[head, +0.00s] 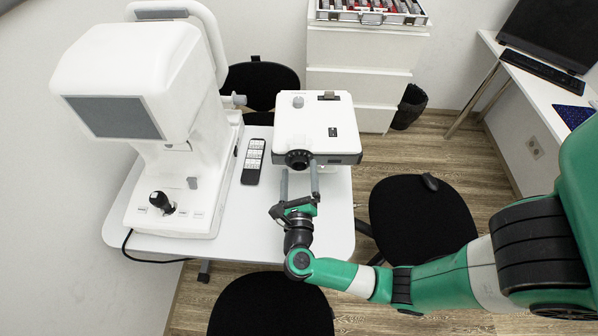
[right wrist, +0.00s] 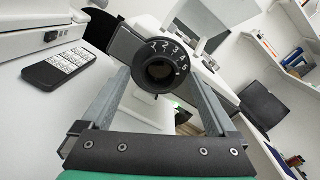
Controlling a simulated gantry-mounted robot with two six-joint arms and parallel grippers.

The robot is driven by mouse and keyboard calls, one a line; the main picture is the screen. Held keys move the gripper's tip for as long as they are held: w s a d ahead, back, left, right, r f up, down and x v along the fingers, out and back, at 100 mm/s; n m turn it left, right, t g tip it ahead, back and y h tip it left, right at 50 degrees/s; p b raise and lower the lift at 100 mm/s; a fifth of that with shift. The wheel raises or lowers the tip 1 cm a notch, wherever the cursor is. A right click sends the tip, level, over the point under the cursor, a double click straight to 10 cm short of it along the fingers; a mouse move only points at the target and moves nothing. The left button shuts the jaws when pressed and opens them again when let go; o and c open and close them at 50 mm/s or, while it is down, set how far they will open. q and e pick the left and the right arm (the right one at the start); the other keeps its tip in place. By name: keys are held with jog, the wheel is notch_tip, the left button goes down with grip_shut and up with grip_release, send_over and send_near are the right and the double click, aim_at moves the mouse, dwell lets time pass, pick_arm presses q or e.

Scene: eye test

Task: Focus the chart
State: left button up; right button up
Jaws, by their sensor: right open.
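A white chart projector (head: 318,125) stands on the white table. Its black round focus ring (head: 298,159) faces my right arm. In the right wrist view the focus ring (right wrist: 160,66) shows numbers around a dark lens. My right gripper (head: 299,172) is open at the front of the projector, its two grey fingers pointing at the ring. In the right wrist view the right gripper (right wrist: 159,80) has one finger toward each side of the ring, with gaps visible. I cannot tell how far the fingertips reach along it. The projected chart is not in view. My left gripper is not in view.
A large white eye instrument (head: 150,110) with a joystick stands left on the table (head: 335,225). A black remote (head: 253,162) lies between it and the projector. Black stools (head: 422,215) stand around. A drawer cabinet (head: 345,95) with a lens case is behind.

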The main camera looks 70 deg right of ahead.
jog(key=shift+w+d, duration=0.1)
jog(key=shift+d, duration=0.25)
jog(key=c, duration=1.4)
